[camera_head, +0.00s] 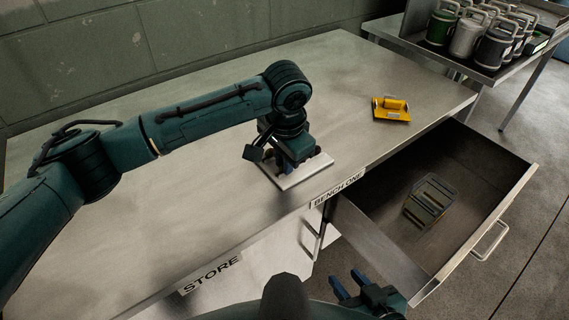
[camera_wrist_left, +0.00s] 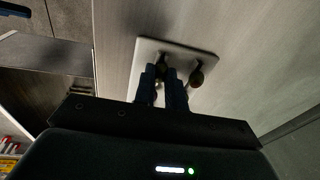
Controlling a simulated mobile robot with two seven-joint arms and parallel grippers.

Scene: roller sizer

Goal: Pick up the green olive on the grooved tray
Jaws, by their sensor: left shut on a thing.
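The pale tray (camera_head: 306,174) lies on the bench near its front edge, mostly under my left gripper (camera_head: 289,163). The tray also shows in the left wrist view (camera_wrist_left: 205,64). There my left gripper (camera_wrist_left: 160,74) is low over the tray, its blue fingers shut on a small dark round thing, taken as the green olive (camera_wrist_left: 163,62); its colour is hard to tell. A second small dark reddish round thing (camera_wrist_left: 196,78) sits on the tray to the right of the fingers. My right gripper (camera_head: 347,281) is open and empty at the bottom of the head view.
A yellow holder (camera_head: 391,109) stands on the bench at the right. An open drawer (camera_head: 462,240) below the front edge holds a striped box (camera_head: 429,200). The bench (camera_head: 130,240) is otherwise clear.

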